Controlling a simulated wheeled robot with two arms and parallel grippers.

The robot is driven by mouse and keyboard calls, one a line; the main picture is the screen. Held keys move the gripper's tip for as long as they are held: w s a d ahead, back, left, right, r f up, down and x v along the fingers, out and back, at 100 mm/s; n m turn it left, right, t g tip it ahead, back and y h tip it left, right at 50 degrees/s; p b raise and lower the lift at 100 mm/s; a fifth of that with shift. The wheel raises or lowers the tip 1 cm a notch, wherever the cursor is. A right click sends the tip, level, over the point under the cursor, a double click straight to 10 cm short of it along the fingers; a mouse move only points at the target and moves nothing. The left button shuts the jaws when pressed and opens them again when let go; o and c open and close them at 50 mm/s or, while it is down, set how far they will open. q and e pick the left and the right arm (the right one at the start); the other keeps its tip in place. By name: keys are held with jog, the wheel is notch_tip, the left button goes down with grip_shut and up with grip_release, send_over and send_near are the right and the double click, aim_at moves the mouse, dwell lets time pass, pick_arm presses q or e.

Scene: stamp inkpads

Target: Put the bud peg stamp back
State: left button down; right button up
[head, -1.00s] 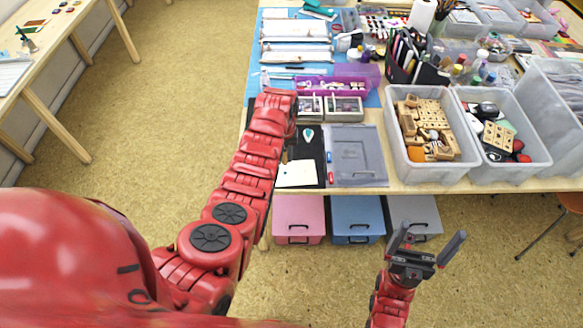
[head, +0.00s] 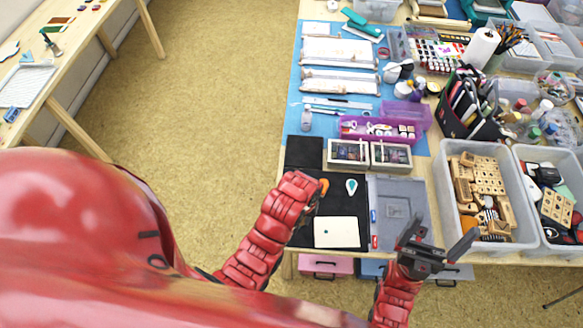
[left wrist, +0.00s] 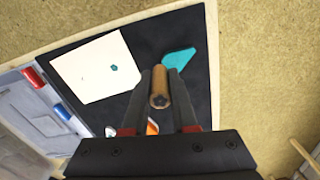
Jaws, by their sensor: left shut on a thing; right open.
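My left gripper (left wrist: 160,88) is shut on a wooden peg stamp (left wrist: 160,101), whose end with a small dark bud-like mark faces the wrist camera. In the head view this gripper (head: 313,206) is over the left part of the black mat (head: 336,203), and the stamp is mostly hidden by my arm. A white card (head: 337,232) with a small teal print lies on the mat; it also shows in the left wrist view (left wrist: 92,70). A teal pad (left wrist: 178,58) lies beside the card. My right gripper (head: 437,243) is open and empty near the table's front edge.
An orange drop-shaped pad (head: 324,187) and a white-and-teal one (head: 351,186) lie on the mat. Two framed boxes (head: 390,155) stand behind. A grey lid (head: 398,212) lies to the right, then a grey bin (head: 442,195) with holed wooden blocks (head: 487,175).

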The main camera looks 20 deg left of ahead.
pick_arm(q)
jog(key=shift+s+a+r, duration=0.1)
jog(key=shift+s+a, duration=0.05)
jog(key=shift+a, duration=0.1)
jog(key=w+a+b, duration=0.1)
jog(key=w, duration=0.2)
jog(key=w+a+f+b, duration=0.1)
jog(key=w+b, duration=0.1)
jog(key=w, duration=0.1)
jog(key=w+a+b, duration=0.1)
jog(key=w+b, duration=0.1)
jog(key=w, duration=0.1)
jog(key=shift+a+f, duration=0.2)
jog(key=shift+a, duration=0.15)
jog(key=w, duration=0.1)
jog(key=w+a, duration=0.1)
jog(key=w, duration=0.2)
jog(key=shift+w+a+r+p, duration=0.1)
jog(key=shift+a+r+p, duration=0.15)
jog(key=shift+a+p, duration=0.15)
jog(key=shift+w+a, duration=0.2)
jog(key=shift+w, duration=0.25)
jog(key=shift+w+f+p, duration=0.1)
jog(key=shift+f+p, duration=0.1)
jog(key=shift+p, duration=0.3)
notch_tip(320, 180, down, 2)
jog(key=shift+p, duration=0.65)
jog(key=shift+f, duration=0.7)
jog(key=shift+f, duration=0.1)
